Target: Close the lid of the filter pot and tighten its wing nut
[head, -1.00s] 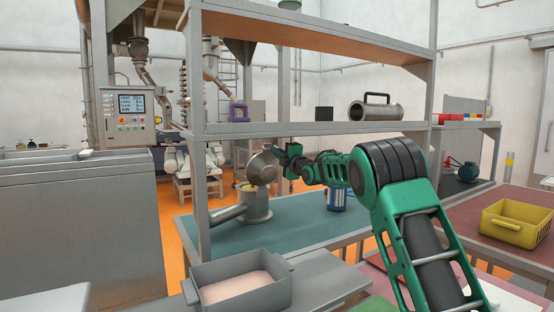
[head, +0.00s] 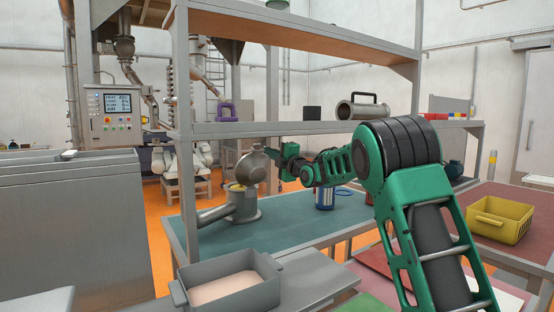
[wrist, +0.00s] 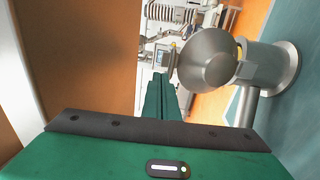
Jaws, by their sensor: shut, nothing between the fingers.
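The grey metal filter pot (head: 243,207) stands on the teal bench, a side pipe running out to its left. Its rounded lid (head: 252,172) is swung up and stands open above the rim. A yellow part shows at the rim; I cannot make out the wing nut. My gripper (head: 270,152) is shut and empty, just beside the top of the lid. In the wrist view the picture is turned sideways: my shut fingers (wrist: 160,95) lie left of the lid (wrist: 205,62), and the pot (wrist: 265,65) is beyond it. Contact with the lid cannot be told.
A shelf board (head: 300,127) runs just above my arm, with a shelf post (head: 183,150) left of the pot. A blue canister (head: 324,195) stands right of the pot. A grey bin (head: 232,290) is in front, a yellow crate (head: 500,220) at right.

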